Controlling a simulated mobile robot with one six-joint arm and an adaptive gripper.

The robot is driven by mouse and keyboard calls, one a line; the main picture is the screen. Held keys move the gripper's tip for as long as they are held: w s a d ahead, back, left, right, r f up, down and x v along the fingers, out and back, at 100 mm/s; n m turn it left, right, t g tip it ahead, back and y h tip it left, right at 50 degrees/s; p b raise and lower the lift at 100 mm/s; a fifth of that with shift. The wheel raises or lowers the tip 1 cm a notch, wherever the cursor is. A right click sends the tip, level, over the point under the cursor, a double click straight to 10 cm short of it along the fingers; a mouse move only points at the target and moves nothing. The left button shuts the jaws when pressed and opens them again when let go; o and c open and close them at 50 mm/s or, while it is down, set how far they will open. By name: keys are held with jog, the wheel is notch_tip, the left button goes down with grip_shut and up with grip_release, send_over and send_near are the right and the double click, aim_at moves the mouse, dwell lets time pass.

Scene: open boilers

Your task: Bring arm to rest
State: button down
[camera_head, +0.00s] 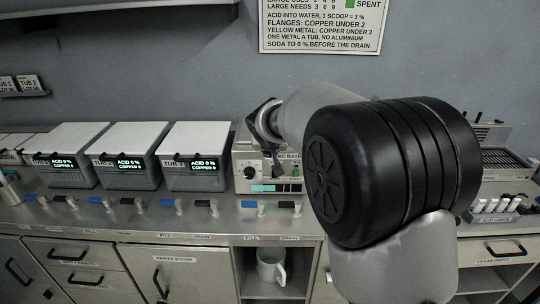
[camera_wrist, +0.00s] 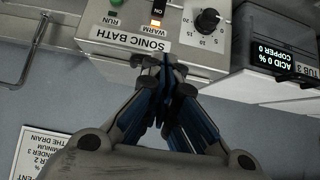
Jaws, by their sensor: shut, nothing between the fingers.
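My gripper (camera_wrist: 165,68) is shut and empty in the wrist view, its dark fingers together in front of the sonic bath (camera_wrist: 170,20). I cannot tell whether the fingertips touch the bath. In the head view my arm reaches across the right half, with a large black joint in front. Part of my gripper (camera_head: 262,122) shows just above the sonic bath (camera_head: 244,160), left of the grey arm link. Its fingertips are hard to make out there.
Several grey tubs (camera_head: 128,175) with lit displays stand on the steel counter (camera_head: 130,222), left of the bath. Coloured taps line the front edge. A white mug (camera_head: 270,270) sits in an open shelf below. A rack (camera_head: 495,213) with white-topped items is at right. A sign (camera_head: 320,28) hangs behind.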

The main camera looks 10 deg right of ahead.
jog(key=s+d+r+g, duration=0.1)
jog(key=s+d+r, duration=0.1)
jog(key=s, duration=0.9)
jog(key=s+d+r+g, duration=0.1)
jog(key=s+r, duration=0.1)
jog(key=s, duration=0.9)
jog(key=s+a+f+n+g+y, duration=0.1)
jog(key=s+f, duration=0.1)
jog(key=s, duration=0.9)
jog(key=s+a+f+n+g, duration=0.1)
jog(key=s+f, duration=0.2)
jog(key=s, duration=0.8)
jog(key=shift+s+f+y, duration=0.25)
jog(key=shift+f+y, duration=0.05)
jog(key=shift+y, duration=0.1)
